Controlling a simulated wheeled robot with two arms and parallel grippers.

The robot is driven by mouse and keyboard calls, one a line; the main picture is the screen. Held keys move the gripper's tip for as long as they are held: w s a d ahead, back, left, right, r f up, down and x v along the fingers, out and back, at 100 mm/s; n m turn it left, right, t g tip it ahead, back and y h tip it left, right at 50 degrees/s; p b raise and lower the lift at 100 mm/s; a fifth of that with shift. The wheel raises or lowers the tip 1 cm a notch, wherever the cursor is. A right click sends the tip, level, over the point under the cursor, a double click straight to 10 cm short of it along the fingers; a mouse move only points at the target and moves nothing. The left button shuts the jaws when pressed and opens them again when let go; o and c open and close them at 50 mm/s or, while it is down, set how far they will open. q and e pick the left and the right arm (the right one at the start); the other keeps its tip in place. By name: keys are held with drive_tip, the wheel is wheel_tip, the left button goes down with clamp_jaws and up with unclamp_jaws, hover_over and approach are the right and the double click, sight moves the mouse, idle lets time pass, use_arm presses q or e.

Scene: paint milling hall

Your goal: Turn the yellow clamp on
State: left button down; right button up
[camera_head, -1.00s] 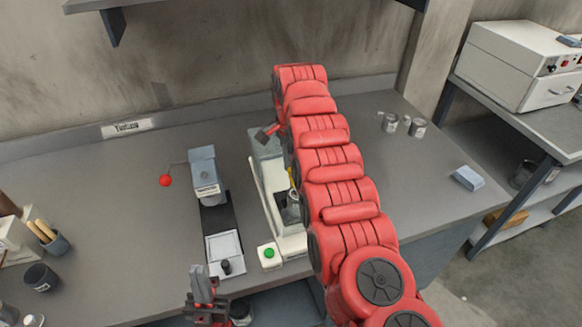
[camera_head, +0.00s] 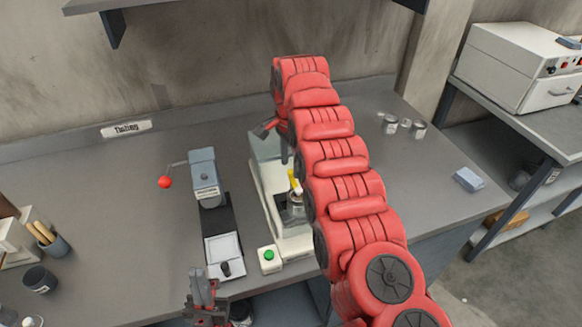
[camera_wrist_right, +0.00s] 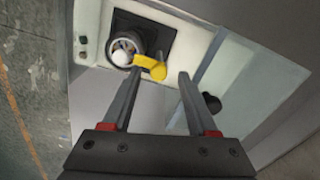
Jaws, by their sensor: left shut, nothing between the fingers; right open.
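The yellow clamp (camera_wrist_right: 150,67) shows in the right wrist view as a short curved yellow piece. It lies across the edge of a round metal part (camera_wrist_right: 124,45) in a dark square recess of a pale machine (camera_wrist_right: 92,12). In the head view the clamp (camera_head: 294,183) is small and partly beside my red right arm. My right gripper (camera_wrist_right: 159,75) is open and its fingertips are close to the clamp, one near its lower edge; I cannot tell whether they touch. My left gripper (camera_head: 202,287) is shut and empty at the bench's front edge.
A small box with a green button (camera_head: 269,255) stands in front of the machine. A grey press with a red-knobbed lever (camera_head: 203,170) stands to its left. Metal cans (camera_head: 389,123) and a blue block (camera_head: 468,179) lie at the right. A cup with wooden handles (camera_head: 54,246) is far left.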

sight(291, 171)
wheel_tip(291, 171, up, 16)
drive_tip(key=p, duration=1.4)
drive_tip(key=shift+f, duration=0.2)
drive_tip(key=shift+d, duration=0.1)
